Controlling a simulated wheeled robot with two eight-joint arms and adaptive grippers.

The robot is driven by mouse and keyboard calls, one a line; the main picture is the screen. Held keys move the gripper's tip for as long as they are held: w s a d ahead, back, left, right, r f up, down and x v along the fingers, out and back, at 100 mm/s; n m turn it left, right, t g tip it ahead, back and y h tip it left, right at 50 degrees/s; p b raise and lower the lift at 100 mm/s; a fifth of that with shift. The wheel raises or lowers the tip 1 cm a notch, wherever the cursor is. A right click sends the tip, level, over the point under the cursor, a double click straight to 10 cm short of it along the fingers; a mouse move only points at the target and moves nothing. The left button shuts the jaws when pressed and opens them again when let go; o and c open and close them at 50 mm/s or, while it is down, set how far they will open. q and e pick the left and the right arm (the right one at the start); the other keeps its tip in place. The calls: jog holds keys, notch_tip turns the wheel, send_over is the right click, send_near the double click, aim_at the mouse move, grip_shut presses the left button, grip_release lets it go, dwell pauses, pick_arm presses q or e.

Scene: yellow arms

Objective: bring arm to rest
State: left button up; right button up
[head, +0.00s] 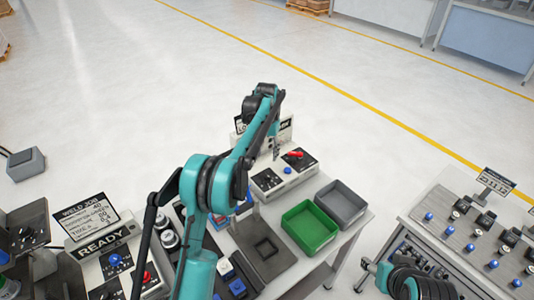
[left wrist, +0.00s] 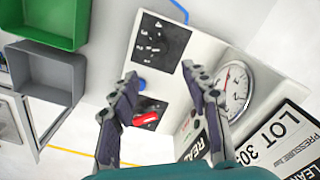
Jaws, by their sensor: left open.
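My left arm (head: 200,190) is teal and black and reaches from the bottom of the head view over the table. My left gripper (head: 276,148) hangs above a light grey control station (head: 272,182). In the left wrist view my left gripper (left wrist: 160,74) has its two dark fingers apart, with nothing between them. Beyond the fingers are the station's red lever (left wrist: 147,118) and a blue button (left wrist: 141,85). My right arm (head: 412,284) shows only partly at the bottom right of the head view; its finger state is unclear.
A green bin (head: 310,228) and a grey bin (head: 342,204) stand right of the station. A dark tray (head: 275,262) lies in front. A READY station (head: 105,250) is at the left. Another bench (head: 455,225) with several blue knobs is at the right. Open floor lies behind.

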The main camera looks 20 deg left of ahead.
pick_arm(q)
jog(key=s+d+r+t+b, duration=0.1)
jog(key=s+r+t+b, duration=0.15)
jog(key=s, duration=0.65)
jog(key=s+d+r+t+b, duration=0.1)
jog(key=s+r+b, duration=0.25)
jog(key=s, duration=0.65)
jog(key=s+f+t+b, duration=0.2)
jog(key=s+f, duration=0.3)
jog(key=s, duration=0.4)
jog(key=s+d+f+n+t+b, duration=0.1)
jog(key=s+f, duration=0.4)
jog(key=s, duration=0.4)
jog(key=shift+f+t+b, duration=0.2)
jog(key=shift+t+b, duration=0.15)
jog(key=shift+b, duration=0.05)
